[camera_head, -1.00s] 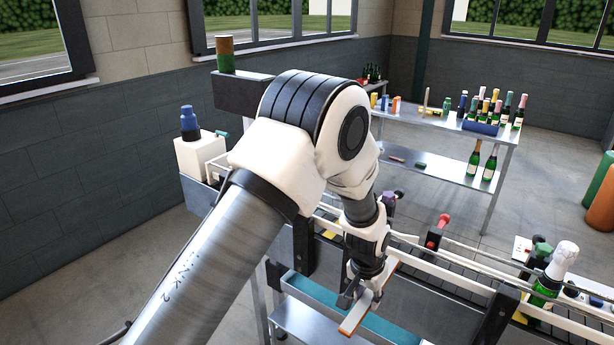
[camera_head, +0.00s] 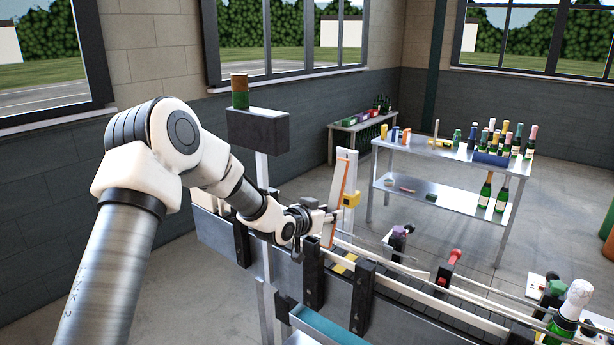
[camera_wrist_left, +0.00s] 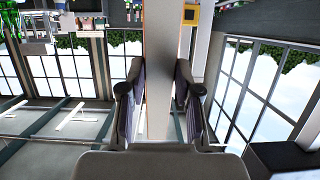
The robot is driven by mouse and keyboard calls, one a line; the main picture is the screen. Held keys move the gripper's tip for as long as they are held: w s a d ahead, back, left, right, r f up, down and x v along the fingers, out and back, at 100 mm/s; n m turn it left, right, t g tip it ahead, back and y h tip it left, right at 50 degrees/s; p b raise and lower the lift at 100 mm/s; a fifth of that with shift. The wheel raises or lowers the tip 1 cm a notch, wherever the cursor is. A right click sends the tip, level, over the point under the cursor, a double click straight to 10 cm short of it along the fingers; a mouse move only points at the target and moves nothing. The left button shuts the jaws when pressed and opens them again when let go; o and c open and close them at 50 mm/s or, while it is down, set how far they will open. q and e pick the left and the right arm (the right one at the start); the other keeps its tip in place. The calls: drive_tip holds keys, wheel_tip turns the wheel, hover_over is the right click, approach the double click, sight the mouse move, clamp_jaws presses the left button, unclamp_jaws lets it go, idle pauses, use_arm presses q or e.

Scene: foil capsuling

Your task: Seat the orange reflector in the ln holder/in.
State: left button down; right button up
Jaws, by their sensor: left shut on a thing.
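The reflector (camera_head: 339,200) is a long pale bar with an orange strip along it. My left gripper (camera_head: 318,219) is shut on it and holds it nearly upright above the conveyor rails. In the left wrist view the bar (camera_wrist_left: 160,65) runs between the two fingers (camera_wrist_left: 158,95). I cannot make out which part is the ln holder. My right gripper is out of view.
The conveyor (camera_head: 400,297) has pale rails and black brackets (camera_head: 314,275). A dark box on a post (camera_head: 257,131) stands behind my arm. A red-knobbed clamp (camera_head: 447,270) and a foil-topped bottle (camera_head: 568,308) are to the right. A metal table (camera_head: 450,160) with bottles stands behind.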

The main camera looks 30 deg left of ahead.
use_arm(q)
drive_tip(key=a+r+t, duration=0.3)
drive_tip(key=a+r, duration=0.3)
drive_tip(key=r, duration=0.2)
wheel_tip(320, 180, down, 14)
drive_tip(key=b, duration=0.9)
drive_tip(key=shift+a+r+t+h, duration=0.2)
drive_tip(key=shift+a+t+h, duration=0.05)
drive_tip(key=shift+t+h, duration=0.05)
idle(0.3)
drive_tip(key=c, duration=0.7)
unclamp_jaws()
